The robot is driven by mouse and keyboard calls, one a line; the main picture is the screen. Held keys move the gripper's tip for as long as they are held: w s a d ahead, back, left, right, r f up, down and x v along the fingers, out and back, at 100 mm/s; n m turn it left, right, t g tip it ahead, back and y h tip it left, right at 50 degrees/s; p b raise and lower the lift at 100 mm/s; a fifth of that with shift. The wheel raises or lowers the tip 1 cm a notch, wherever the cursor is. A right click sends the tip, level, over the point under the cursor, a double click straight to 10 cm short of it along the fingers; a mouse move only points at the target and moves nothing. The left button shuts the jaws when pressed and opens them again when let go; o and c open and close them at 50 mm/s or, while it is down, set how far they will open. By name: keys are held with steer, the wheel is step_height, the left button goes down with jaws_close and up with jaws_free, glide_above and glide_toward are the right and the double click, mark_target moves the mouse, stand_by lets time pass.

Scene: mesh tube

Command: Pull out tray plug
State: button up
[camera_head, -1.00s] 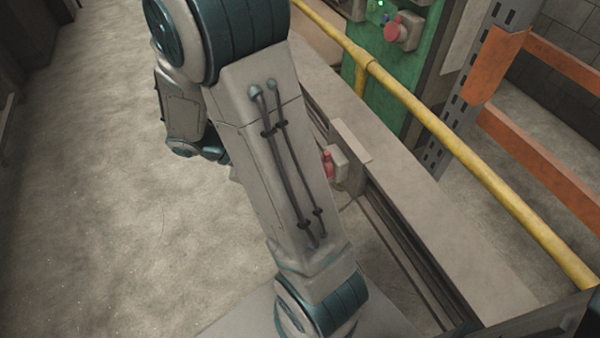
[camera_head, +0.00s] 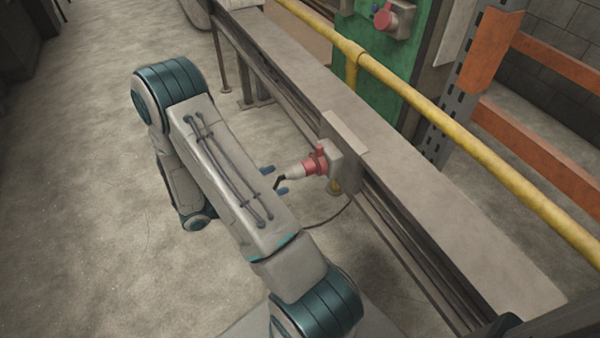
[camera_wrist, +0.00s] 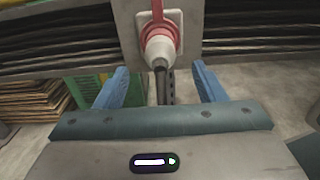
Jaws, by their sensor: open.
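A red and white plug (camera_head: 296,171) sits in a grey socket box (camera_head: 347,163) on the side of the long beam (camera_head: 400,170). A dark cable hangs from its rear end. In the wrist view the plug (camera_wrist: 159,47) is upper centre, with its red collar against the socket plate. My gripper (camera_head: 275,180) is open, its blue fingertips just short of the plug's white body. In the wrist view my two blue fingers (camera_wrist: 160,84) stand apart on either side of the plug's cable end, with clear gaps and no visible contact.
A yellow rail (camera_head: 440,123) runs behind the beam. A green cabinet (camera_head: 378,75) with a red knob and an orange-grey rack (camera_head: 485,60) stand beyond it. Cardboard stacks (camera_wrist: 30,100) show low left in the wrist view. The floor left of my arm is clear.

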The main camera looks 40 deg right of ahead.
mark_target(294, 175)
steer(key=x, duration=0.8)
steer(key=shift+s+d, duration=0.1)
steer(key=shift+s+d+r, duration=0.1)
steer(key=shift+d, duration=0.2)
steer(key=shift+s+r, duration=0.1)
stand_by(0.7)
steer(key=shift+s, duration=0.1)
steer(key=shift+c, duration=0.3)
steer(key=c, duration=1.2)
steer(key=shift+a+f, duration=0.25)
